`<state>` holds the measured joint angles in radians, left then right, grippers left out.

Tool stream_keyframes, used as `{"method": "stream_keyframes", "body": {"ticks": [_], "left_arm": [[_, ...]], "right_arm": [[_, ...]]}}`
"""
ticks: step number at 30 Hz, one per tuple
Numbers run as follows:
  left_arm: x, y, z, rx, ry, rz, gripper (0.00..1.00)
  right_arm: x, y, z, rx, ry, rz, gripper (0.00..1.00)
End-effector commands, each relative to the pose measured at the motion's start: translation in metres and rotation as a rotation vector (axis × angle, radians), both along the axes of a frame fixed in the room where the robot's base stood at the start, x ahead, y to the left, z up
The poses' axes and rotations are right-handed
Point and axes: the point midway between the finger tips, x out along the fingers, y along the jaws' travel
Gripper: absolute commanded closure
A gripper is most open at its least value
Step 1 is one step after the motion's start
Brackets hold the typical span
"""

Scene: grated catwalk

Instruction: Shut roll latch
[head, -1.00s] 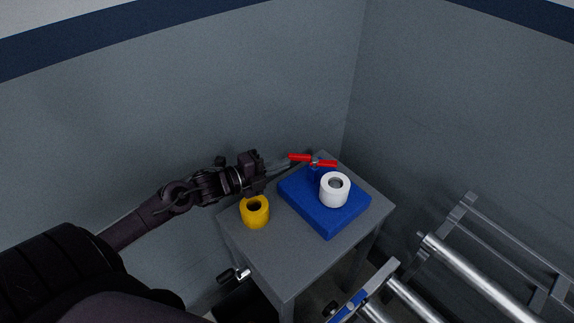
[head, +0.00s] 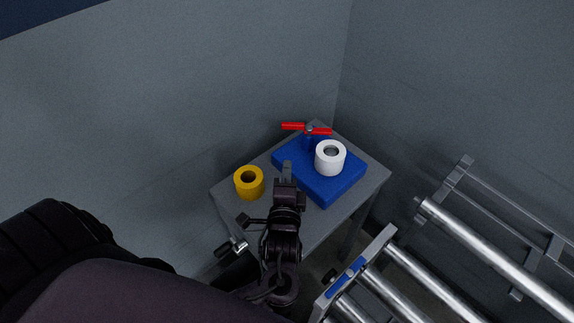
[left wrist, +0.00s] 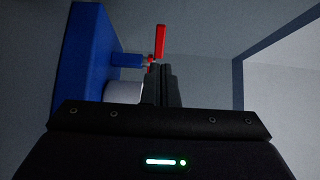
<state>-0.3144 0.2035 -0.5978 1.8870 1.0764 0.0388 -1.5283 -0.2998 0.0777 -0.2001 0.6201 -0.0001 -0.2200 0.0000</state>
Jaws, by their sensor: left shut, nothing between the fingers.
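The roll latch is a red handle (head: 306,129) on a short post at the far corner of a blue base (head: 327,193). A white roll (head: 331,157) stands upright on the base. My left gripper (head: 287,167) is shut and empty, pointing away from me at the base's near left side, short of the red handle. In the left wrist view the closed fingers (left wrist: 162,84) partly cover the red handle (left wrist: 160,42), and the blue base (left wrist: 90,50) lies to their left. Contact cannot be told. My right gripper is not in view.
A yellow roll (head: 249,182) stands on the grey table (head: 340,214), left of my left gripper. Grey walls close in behind and to the right. Metal rollers (head: 455,245) lie at the lower right. A silver and black part (head: 233,247) shows below the table's left side.

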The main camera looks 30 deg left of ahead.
Motion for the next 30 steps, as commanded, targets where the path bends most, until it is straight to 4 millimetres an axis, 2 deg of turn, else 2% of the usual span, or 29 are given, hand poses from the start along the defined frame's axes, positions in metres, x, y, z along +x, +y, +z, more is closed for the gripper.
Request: {"method": "stream_keyframes", "body": {"ticks": [9, 15, 21, 30], "left_arm": [[0.063, 0.031, 0.002, 0.005, -0.003, 0.0, 1.0], [0.091, 0.043, 0.002, 0.002, -0.001, -0.002, 1.0], [0.102, 0.049, 0.0, 0.0, -0.001, -0.002, 1.0], [0.102, 0.049, 0.0, 0.0, 0.0, -0.002, 1.0]], "right_arm": [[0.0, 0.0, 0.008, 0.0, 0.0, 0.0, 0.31], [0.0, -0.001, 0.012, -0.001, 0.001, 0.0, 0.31], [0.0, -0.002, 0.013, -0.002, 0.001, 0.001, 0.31], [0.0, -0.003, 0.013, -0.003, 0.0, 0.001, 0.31]]}}
